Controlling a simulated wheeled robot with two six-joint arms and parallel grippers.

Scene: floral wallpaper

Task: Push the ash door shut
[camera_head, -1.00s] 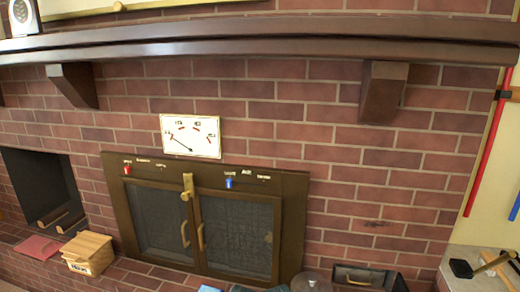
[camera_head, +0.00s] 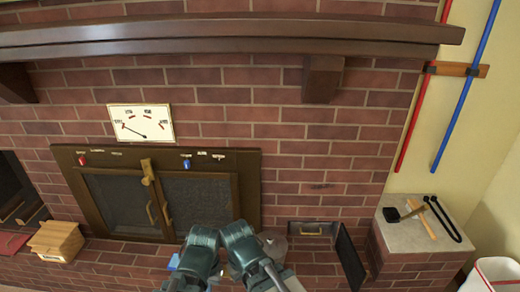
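The ash door (camera_head: 350,262) is a dark panel at the lower right of the brick hearth wall. It stands swung open, out from the wall, at the right side of a low framed opening. Inside that opening is a dark front with a brass-coloured handle (camera_head: 312,232). Two teal-grey links of my arms rise at the bottom centre, left of the ash door and apart from it. I see no gripper fingers on either arm.
Glass-fronted fireplace doors (camera_head: 202,202) are at the left centre. A wooden box (camera_head: 57,242) sits at the far left. A stone-topped brick ledge (camera_head: 395,228) with tools, including a hammer (camera_head: 400,213), stands right of the ash door. A white bin (camera_head: 495,272) is at the lower right corner.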

